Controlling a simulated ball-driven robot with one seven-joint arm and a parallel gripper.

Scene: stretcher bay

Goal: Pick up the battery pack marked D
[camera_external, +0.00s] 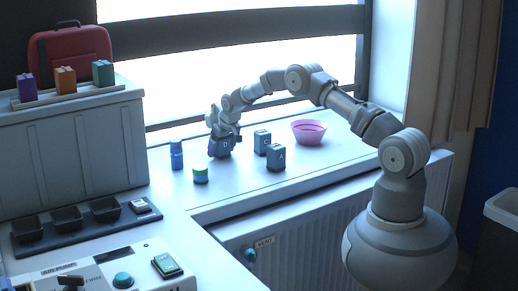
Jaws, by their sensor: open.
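The battery pack marked D (225,145) is a dark blue block on the white windowsill counter. My gripper (224,136) is at its top, pointing down, with the pack's upper part between or just under the fingers. The jaws are open, and their exact fit around the pack is too small to make out. The pack marked C (262,142) stands a little to the right. The pack marked A (275,158) stands in front of C.
A blue bottle (177,155) and a green-banded can (200,174) stand left of D. A pink bowl (308,132) is at the right. A grey cabinet (80,150) holds coloured blocks and a red case (70,58). The counter front between A and the bowl is clear.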

